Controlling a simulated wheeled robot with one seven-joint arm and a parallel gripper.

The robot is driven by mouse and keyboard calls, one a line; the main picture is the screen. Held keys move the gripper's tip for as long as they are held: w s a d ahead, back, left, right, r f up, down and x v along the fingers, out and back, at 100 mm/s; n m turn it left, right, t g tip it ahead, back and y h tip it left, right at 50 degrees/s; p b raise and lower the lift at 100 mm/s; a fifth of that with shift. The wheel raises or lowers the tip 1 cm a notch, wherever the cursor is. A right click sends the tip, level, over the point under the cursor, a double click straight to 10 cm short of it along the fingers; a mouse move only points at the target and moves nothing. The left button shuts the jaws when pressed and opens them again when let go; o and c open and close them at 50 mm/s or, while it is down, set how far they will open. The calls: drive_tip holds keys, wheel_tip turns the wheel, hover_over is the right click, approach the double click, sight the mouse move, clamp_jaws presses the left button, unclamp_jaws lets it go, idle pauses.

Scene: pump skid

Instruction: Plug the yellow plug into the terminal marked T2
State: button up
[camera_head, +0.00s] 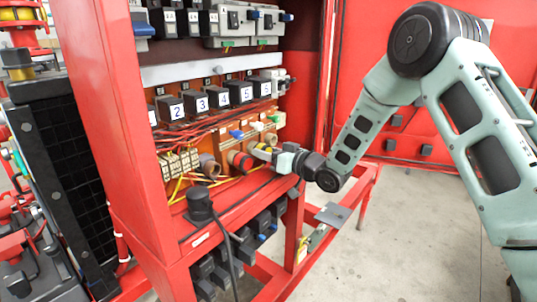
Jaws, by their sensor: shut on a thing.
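My gripper (264,152) reaches from the right into the open red cabinet, at the row of round sockets. It is shut on a small yellowish piece, seemingly the yellow plug (259,147), mostly hidden by the fingers. The plug is close to a red-rimmed round socket (238,160); I cannot tell whether it touches or is inside it. A brown round socket (209,166) sits to the left, and a pale one (270,139) is to the right and behind. No T2 mark is readable at this size.
A black plug-like part (199,204) with a black cable stands on the red cabinet ledge (228,211). Numbered black blocks (201,103) and red wires sit above the sockets. Beige terminal blocks (180,162) are at left. The cabinet's left post (112,110) stands in front.

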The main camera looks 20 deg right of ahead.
drive_tip(key=shift+w+a, duration=0.1)
drive_tip(key=o, duration=1)
drive_tip(key=shift+o, duration=0.2)
drive_tip(key=b+v, duration=0.5)
drive_tip(key=v, duration=1.2)
